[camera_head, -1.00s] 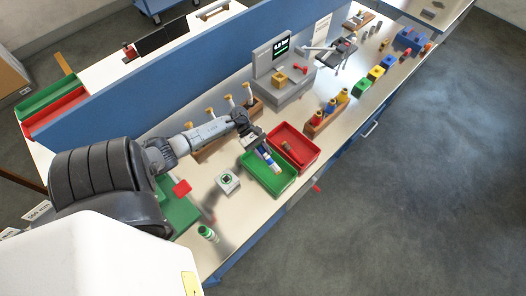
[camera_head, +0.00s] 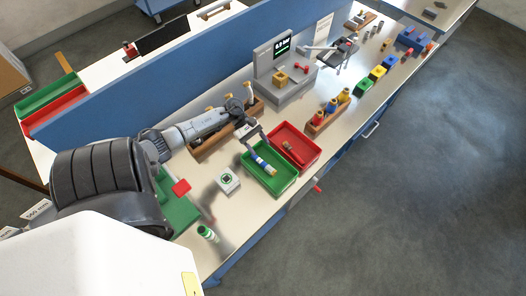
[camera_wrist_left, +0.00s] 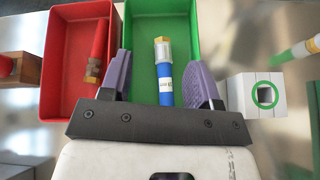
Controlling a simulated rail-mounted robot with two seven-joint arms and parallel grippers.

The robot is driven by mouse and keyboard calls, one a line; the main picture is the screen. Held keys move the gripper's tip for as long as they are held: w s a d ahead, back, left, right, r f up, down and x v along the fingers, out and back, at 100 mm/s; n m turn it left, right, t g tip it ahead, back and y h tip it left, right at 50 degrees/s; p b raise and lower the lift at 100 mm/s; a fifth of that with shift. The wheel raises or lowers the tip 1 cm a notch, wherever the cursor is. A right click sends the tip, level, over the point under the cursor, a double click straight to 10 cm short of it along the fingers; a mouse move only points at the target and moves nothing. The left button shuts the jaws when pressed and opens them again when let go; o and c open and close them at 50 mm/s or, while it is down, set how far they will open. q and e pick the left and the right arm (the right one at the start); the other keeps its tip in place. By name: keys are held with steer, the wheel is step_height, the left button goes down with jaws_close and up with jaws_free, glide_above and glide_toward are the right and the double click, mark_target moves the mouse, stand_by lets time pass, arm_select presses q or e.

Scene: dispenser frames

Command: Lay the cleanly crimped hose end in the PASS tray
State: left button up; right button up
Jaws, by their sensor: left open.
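The hose end (camera_head: 264,164), a blue hose with a white band and a brass-coloured fitting, lies in the green tray (camera_head: 285,182). It also shows in the left wrist view (camera_wrist_left: 164,75), lengthwise in the tray between my spread fingers. My left gripper (camera_head: 257,143) is open above the back of the green tray, with a gap on each side of the hose. My right gripper is not in view. The fine detail of the crimp is too small to judge.
The red tray (camera_head: 311,149), beside the green one, holds a red hose piece (camera_head: 292,147). A white block with a green ring (camera_head: 228,182) stands to the left. A wooden rack (camera_head: 212,146) is behind my gripper; another (camera_head: 320,125) holds coloured fittings.

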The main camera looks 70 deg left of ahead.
arm_select(q)
steer(key=b+v, duration=0.2)
steer(key=v, duration=0.8)
steer(key=shift+a+r, duration=0.15)
steer(key=shift+a, duration=0.05)
stand_by(0.3)
